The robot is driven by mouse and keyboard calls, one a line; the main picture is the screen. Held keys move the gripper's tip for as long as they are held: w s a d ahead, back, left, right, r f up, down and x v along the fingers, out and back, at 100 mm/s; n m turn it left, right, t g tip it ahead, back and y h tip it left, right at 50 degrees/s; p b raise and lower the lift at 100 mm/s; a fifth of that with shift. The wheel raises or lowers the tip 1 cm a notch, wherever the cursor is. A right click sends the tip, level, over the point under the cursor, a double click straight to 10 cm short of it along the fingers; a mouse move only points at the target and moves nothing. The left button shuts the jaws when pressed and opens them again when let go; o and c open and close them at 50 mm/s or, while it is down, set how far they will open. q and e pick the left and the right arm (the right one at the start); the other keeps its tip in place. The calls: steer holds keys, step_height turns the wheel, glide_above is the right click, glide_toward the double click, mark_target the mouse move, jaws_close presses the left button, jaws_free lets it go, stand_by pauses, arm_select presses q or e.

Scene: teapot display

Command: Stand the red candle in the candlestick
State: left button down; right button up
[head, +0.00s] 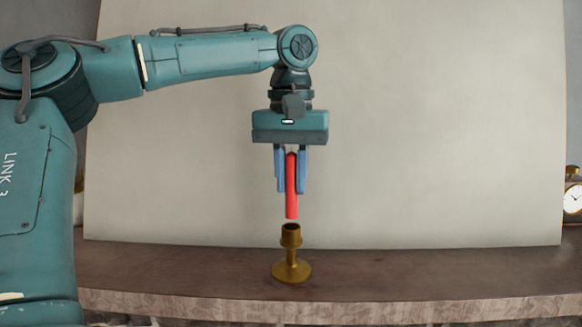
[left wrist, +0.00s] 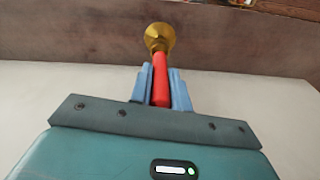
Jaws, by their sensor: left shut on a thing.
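The red candle (head: 291,200) hangs upright between the blue fingers of my left gripper (head: 291,190), which is shut on it. The brass candlestick (head: 291,267) stands upright on the wooden shelf (head: 400,275). In the head view the candle's lower end is just above the candlestick's cup, with a small gap between them. In the left wrist view the candle (left wrist: 160,85) runs from between the fingers toward the candlestick (left wrist: 159,38) and overlaps its lower edge there. My right gripper is in neither view.
A clock (head: 573,198) stands at the far right. A large pale panel (head: 430,120) rises behind the shelf. The shelf on both sides of the candlestick is clear. The shelf's front edge runs along the bottom of the head view.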

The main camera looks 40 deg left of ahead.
mark_target(291, 217)
arm_select(q)
steer(key=shift+f, duration=1.8)
stand_by(2.5)
steer(key=c, duration=1.2)
jaws_free()
steer(key=shift+c, duration=0.2)
steer(key=shift+r, duration=0.1)
step_height(291, 217, up, 13)
